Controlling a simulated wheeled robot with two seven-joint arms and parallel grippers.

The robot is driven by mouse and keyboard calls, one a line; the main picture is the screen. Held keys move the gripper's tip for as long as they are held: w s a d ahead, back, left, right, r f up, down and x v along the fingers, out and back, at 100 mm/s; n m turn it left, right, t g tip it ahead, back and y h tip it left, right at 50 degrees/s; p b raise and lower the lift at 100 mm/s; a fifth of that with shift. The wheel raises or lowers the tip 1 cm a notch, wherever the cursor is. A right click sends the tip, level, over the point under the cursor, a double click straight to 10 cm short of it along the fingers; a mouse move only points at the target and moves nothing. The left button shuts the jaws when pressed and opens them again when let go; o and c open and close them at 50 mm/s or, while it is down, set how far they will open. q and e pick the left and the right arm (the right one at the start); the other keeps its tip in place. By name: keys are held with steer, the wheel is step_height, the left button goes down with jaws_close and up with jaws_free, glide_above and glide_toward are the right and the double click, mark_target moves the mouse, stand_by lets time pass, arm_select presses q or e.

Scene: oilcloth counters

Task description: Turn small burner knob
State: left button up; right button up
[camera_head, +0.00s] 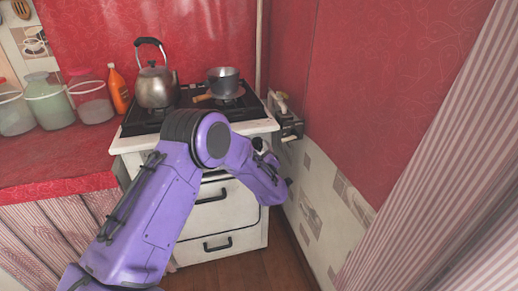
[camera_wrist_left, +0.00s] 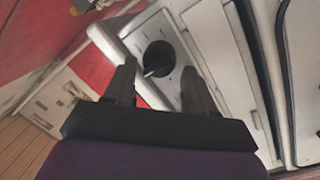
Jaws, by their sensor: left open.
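A round black knob (camera_wrist_left: 158,55) is on the white stove front in the left wrist view. My left gripper (camera_wrist_left: 159,66) is open, and its two dark fingers stand on either side of the knob in the picture. I cannot tell whether they touch it. In the head view, my purple left arm reaches across the front of the white stove (camera_head: 220,211) toward its right side. The arm hides the knob and most of the gripper there. My right gripper is not in view.
A kettle (camera_head: 156,87) and a small pot (camera_head: 224,80) stand on the stove top. Jars (camera_head: 46,103) and an orange bottle (camera_head: 118,90) are on the red counter at left. A tiled wall (camera_head: 318,203) is close on the right, with pipe fittings (camera_head: 287,118) beside the stove.

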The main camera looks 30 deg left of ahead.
arm_select(q)
steer(key=shift+x, duration=1.5)
steer(key=c, duration=0.7)
steer(key=shift+c, duration=0.2)
steer(key=m+p, duration=0.2)
steer(key=m, duration=0.1)
steer(key=shift+d+r, duration=0.1)
steer(key=m+g+p, duration=0.1)
steer(key=m+p, duration=0.2)
steer(key=m, duration=0.2)
steer(key=m+p, duration=0.1)
steer(key=m, duration=0.3)
steer(key=shift+g, duration=0.4)
steer(key=shift+m+g+p, duration=0.3)
steer(key=shift+m+p, duration=0.15)
steer(key=shift+m, duration=1.75)
steer(key=shift+s, duration=0.1)
